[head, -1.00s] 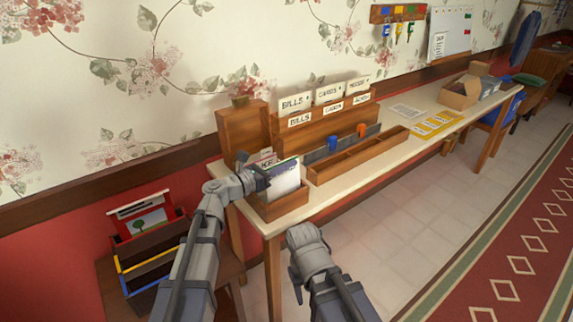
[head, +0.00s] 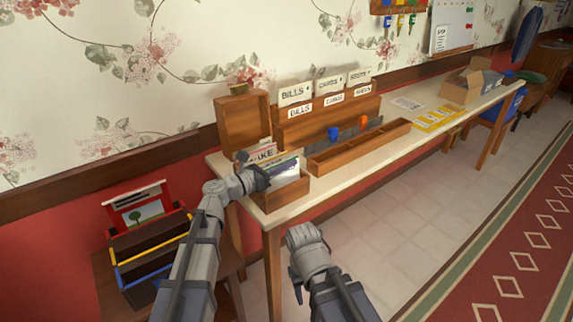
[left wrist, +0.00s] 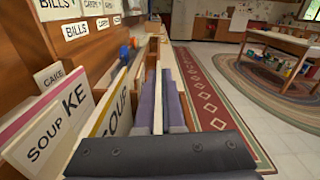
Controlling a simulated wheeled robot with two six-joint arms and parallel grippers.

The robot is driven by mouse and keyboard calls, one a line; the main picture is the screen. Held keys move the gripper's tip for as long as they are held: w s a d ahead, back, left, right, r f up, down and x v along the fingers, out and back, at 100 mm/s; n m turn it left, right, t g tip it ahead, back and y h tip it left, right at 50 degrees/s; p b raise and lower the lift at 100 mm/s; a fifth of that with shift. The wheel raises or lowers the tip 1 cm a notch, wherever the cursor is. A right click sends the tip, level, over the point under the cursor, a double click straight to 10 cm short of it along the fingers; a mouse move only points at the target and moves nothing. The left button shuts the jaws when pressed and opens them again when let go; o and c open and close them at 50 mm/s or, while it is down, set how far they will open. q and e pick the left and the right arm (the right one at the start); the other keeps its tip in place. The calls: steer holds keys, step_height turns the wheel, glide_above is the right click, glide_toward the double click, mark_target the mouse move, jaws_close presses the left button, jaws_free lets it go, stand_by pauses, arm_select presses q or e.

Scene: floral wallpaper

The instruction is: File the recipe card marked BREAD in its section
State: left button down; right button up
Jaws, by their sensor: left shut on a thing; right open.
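The wooden recipe box (head: 283,202) stands at the near left end of the long table. Upright cards in it include one whose visible letters read AKE (head: 263,155). My right gripper (head: 301,272) is open and empty in front of the table.
A tall wooden box (head: 240,120) and a sorter with BILLS and CARDS labels (head: 330,115) stand behind. A long wooden tray (head: 358,148) lies to the right. A low stand with a colourful rack (head: 150,255) is at left. Floor (head: 370,215) before the table is clear.

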arm_select(q)
steer(key=c, duration=1)
jaws_free()
steer(key=shift+s+f, duration=0.1)
steer(key=shift+o, duration=0.2)
steer(key=v, duration=0.7)
steer(key=shift+s+a, duration=0.2)
steer(key=shift+a, duration=0.1)
